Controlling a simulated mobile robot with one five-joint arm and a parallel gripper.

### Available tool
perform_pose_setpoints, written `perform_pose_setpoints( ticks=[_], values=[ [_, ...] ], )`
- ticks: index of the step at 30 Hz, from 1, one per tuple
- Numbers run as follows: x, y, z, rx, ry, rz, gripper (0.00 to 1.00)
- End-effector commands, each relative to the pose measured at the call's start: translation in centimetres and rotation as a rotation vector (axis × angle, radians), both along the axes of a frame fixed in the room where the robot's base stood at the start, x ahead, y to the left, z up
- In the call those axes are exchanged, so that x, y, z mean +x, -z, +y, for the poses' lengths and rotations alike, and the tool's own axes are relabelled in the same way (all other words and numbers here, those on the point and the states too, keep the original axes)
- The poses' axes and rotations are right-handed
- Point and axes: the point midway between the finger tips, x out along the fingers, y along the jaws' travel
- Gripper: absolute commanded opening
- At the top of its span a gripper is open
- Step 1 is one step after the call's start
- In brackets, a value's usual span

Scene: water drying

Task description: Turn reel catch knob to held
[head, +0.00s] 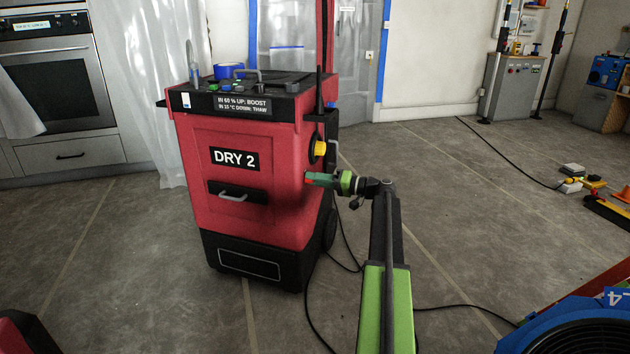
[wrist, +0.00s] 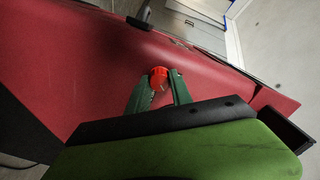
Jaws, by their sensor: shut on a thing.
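My gripper (head: 312,180) reaches the right side of the red machine marked DRY 2 (head: 236,190) from the right. In the wrist view its two green fingers (wrist: 163,88) are shut on a small orange-red knob (wrist: 158,76) on the machine's red side (wrist: 85,70). The fingers hide part of this knob, and I cannot read its setting. In the head view the fingers cover most of it. A yellow round part (head: 319,148) sits higher on the same side, apart from my gripper.
The machine has a dark top panel (head: 250,85) and a front handle (head: 233,196). Black cables (head: 345,235) lie on the floor to its right. A blue round item (head: 575,335) is at the lower right. The floor (head: 455,215) between is mostly open.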

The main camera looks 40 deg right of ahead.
Motion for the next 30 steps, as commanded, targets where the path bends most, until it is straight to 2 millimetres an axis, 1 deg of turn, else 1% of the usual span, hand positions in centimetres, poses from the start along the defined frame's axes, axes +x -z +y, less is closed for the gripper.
perform_pose_setpoints(
  ticks=[18, 24, 30],
  values=[
    [-0.09, 0.17, -0.16, 0.476, 0.002, 0.309, 0.0],
    [-0.09, 0.21, -0.16, 0.596, 0.002, 0.387, 0.0],
    [-0.1, 0.23, -0.16, 0.677, 0.002, 0.439, 0.0]
  ],
)
